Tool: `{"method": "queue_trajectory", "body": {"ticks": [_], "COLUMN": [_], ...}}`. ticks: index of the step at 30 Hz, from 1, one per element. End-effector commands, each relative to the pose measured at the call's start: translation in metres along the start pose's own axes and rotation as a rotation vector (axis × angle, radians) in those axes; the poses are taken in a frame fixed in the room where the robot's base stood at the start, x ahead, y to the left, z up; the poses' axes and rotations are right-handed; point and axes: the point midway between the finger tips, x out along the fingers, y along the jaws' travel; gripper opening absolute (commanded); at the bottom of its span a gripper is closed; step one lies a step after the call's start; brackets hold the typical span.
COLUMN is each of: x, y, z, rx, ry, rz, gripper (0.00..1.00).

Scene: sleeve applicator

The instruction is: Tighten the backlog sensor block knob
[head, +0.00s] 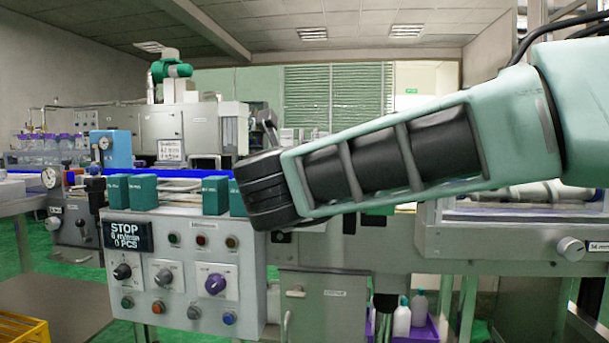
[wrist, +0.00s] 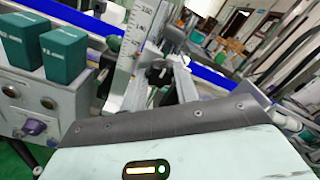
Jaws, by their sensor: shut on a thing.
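The black knob (wrist: 158,72) of the backlog sensor block shows in the middle of the wrist view, beside an upright white scale with markings (wrist: 133,40). My gripper (wrist: 160,88) is shut on this knob, with grey fingers to its left and right. Its dark-edged, mint-coloured body fills the bottom of the wrist view and hides the lower part of the block. In the head view my arm crosses from the right, and its dark wrist covers the knob and the fingers.
A control panel (head: 185,245) with knobs, buttons and a display reading STOP stands left of my wrist. Teal boxes (head: 143,192) stand along its top, close to my wrist. A blue conveyor (head: 185,173) runs behind. A yellow crate (head: 22,328) sits at the lower left.

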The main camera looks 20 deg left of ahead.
Motion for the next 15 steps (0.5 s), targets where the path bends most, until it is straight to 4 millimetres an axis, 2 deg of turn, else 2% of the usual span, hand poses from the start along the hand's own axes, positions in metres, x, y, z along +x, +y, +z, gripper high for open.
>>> {"method": "queue_trajectory", "body": {"ticks": [10,11,12,13,15], "x": [0.0000,0.0000,0.0000,0.0000,0.0000], "y": [0.0000,0.0000,0.0000,0.0000,0.0000], "z": [0.0000,0.0000,0.0000,0.0000,0.0000], "rx": [0.005,0.005,0.004,0.004,0.004], "ry": [0.001,0.001,0.001,0.001,0.001], "rz": [0.001,0.001,0.001,0.001,0.000], "gripper": [0.07,0.32,0.43,0.51,0.51]}}
